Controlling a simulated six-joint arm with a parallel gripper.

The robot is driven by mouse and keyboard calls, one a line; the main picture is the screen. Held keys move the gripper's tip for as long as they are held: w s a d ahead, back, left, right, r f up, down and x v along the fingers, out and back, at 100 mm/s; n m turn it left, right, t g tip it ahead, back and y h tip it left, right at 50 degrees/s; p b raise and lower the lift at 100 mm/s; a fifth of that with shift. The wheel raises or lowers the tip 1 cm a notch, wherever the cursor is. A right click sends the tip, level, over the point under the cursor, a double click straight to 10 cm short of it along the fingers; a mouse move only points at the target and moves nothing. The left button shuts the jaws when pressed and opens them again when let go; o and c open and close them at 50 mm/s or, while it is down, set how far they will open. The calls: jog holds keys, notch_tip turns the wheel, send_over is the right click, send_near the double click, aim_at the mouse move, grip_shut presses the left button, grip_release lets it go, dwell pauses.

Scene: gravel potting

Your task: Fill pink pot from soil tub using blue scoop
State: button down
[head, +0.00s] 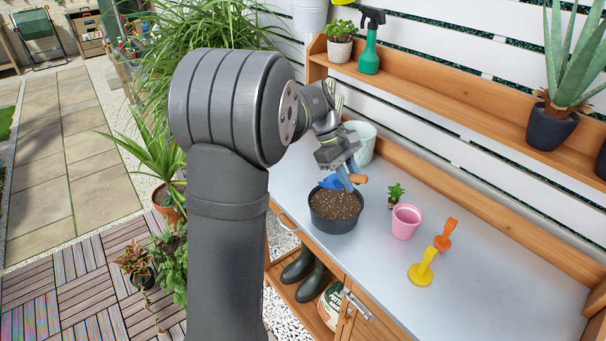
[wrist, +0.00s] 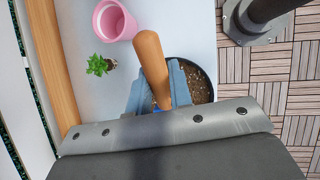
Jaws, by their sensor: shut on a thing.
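The black soil tub (head: 336,222) is full of brown soil and stands on the grey bench top; part of it shows in the wrist view (wrist: 205,82). My gripper (head: 347,178) is shut on the wooden handle (wrist: 151,62) of the blue scoop (head: 332,182). The blue scoop head is over the back left part of the tub; whether it touches the soil I cannot tell. In the wrist view the scoop head is mostly hidden behind my gripper. The pink pot (head: 405,222) stands upright to the right of the tub and looks empty in the wrist view (wrist: 114,21).
A yellow tool (head: 422,268) and an orange tool (head: 446,236) stand right of the pot. A pale green pot (head: 362,143) stands behind my gripper. The bench's right part is clear.

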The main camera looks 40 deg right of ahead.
jog(key=s+d, duration=0.2)
jog(key=s, duration=0.2)
jog(key=shift+w+a+f, duration=0.1)
jog(key=shift+w+f, duration=0.3)
jog(key=shift+f, duration=0.9)
jog(key=shift+w+a+f, duration=0.1)
jog(key=shift+w+f, duration=0.3)
jog(key=shift+f, duration=0.85)
jog(key=shift+w+f, duration=0.4)
jog(key=shift+f, duration=0.9)
jog(key=shift+w, duration=1.05)
jog(key=shift+s+r+t, duration=0.55)
jog(key=shift+r+t, duration=0.25)
jog(key=shift+s+r+t, duration=0.5)
jog(key=shift+r+t, duration=0.25)
jog(key=shift+t, duration=0.05)
jog(key=shift+s+r+t, duration=0.25)
jog(key=shift+s+r, duration=0.05)
jog(key=shift+r, duration=0.35)
jog(key=shift+s+r+t, duration=0.25)
jog(key=shift+s+r, duration=0.05)
jog(key=shift+r, duration=0.3)
